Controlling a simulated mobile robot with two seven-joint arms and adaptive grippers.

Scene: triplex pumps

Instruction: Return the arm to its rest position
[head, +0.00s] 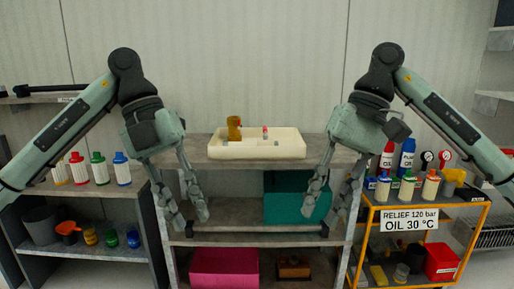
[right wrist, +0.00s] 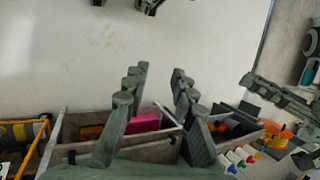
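My left arm comes in from the left in the head view, and its gripper (head: 191,222) hangs pointing down in front of the middle shelf unit. Its two fingers are apart, with nothing between them. My right arm comes in from the right, roughly mirroring it, and its gripper (head: 318,222) also points down, in front of the shelf unit's right side. In the right wrist view the right gripper (right wrist: 158,82) shows two separated fingers with nothing between them.
A cream tray (head: 257,150) with a brown part stands on the middle shelf unit. Below are a teal box (head: 290,208) and a magenta bin (head: 224,267). An orange-framed cart (head: 375,226) with bottles stands right; a left shelf (head: 85,186) carries several colored-capped bottles.

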